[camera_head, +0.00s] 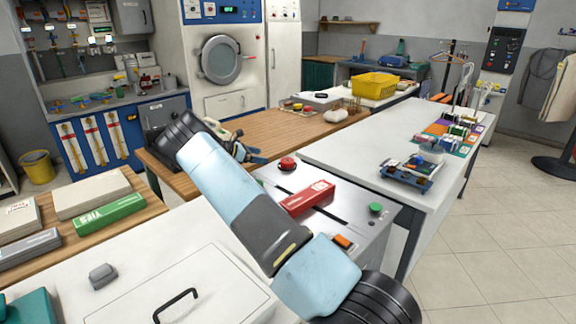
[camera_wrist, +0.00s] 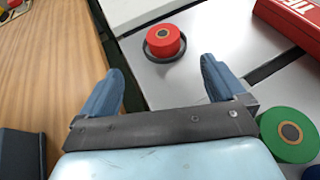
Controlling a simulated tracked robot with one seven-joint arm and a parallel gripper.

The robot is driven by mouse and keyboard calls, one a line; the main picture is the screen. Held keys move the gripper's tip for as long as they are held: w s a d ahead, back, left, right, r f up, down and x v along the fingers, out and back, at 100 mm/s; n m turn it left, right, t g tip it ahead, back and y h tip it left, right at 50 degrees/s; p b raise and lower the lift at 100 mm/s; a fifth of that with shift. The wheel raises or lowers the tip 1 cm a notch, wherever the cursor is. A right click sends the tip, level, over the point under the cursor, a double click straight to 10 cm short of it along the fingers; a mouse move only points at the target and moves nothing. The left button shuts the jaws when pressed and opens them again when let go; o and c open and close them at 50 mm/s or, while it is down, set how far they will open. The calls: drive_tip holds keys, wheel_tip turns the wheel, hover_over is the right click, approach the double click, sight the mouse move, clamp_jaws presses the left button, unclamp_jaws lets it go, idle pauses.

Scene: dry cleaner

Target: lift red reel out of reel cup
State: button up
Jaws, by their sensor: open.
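The red reel (camera_wrist: 163,40) sits upright in a low dark round reel cup (camera_wrist: 148,51) on a light grey metal top. The cup shows only as a low rim around the foot of the reel. In the head view the red reel (camera_head: 288,162) stands near the back edge of the grey unit. My gripper (camera_wrist: 163,70) is open and empty, its two blue fingers apart. In the wrist view the reel lies beyond the fingertips, roughly in line with the gap between them, and no finger touches it.
A red box (camera_head: 308,198) lies on the same top beside a dark slot. A green reel (camera_wrist: 289,136) stands at the right in the wrist view, close to my right finger. A wooden table (camera_head: 285,132) adjoins at the back. A long white table (camera_head: 372,145) stands at the right.

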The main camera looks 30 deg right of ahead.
approach(287, 160)
drive_tip(key=x, duration=0.3)
drive_tip(key=shift+w+d+f, duration=0.1)
drive_tip(key=shift+w+f, duration=0.05)
drive_tip(key=shift+f, duration=0.1)
drive_tip(key=shift+x, duration=2.6)
drive_tip(key=shift+r, duration=0.1)
drive_tip(key=c, duration=1.2)
drive_tip(key=shift+o, duration=0.2)
